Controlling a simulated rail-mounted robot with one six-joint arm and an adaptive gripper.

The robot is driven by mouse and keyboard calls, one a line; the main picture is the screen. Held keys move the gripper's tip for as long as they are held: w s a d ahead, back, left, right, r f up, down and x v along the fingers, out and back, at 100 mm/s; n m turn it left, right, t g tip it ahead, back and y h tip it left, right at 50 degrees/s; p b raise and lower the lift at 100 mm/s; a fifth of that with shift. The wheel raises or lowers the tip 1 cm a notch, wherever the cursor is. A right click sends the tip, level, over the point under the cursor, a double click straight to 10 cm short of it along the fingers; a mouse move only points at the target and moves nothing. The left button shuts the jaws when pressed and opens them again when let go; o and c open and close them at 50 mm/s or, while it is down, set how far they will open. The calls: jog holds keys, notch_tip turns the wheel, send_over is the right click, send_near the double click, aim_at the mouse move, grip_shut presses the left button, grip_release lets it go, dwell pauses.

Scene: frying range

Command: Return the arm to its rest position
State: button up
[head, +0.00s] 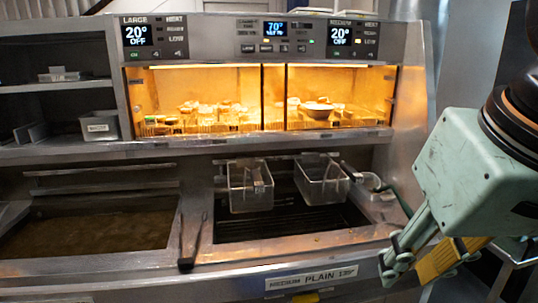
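My arm comes in at the right edge. My gripper (405,265) hangs at the lower right, in front of the range's right front corner. Its body is pale green and the finger linkage points down and to the left. A yellow part (447,260) shows right behind the linkage; I cannot tell whether it belongs to the gripper. The linkage is seen from the side, so the gap between the fingertips is not clear. I see nothing clearly held.
Two baskets, one on the left (249,190) and one on the right (321,182), hang over the right fryer well. The left well (100,232) holds brown oil. Dark tongs (190,245) lie between the wells. A lit warming cabinet (220,85) stands above. A metal table (518,250) is at right.

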jog(key=s+f, duration=0.4)
jog(key=s, duration=0.2)
jog(key=shift+d+f+g, duration=0.15)
jog(key=shift+d+g, duration=0.15)
jog(key=shift+d, duration=0.1)
jog(key=shift+w+f, duration=0.1)
dwell(1.4)
notch_tip(320, 180, down, 5)
jog(key=b, duration=0.5)
jog(key=shift+f+b, duration=0.2)
jog(key=shift+b, duration=0.2)
jog(key=shift+r, duration=0.1)
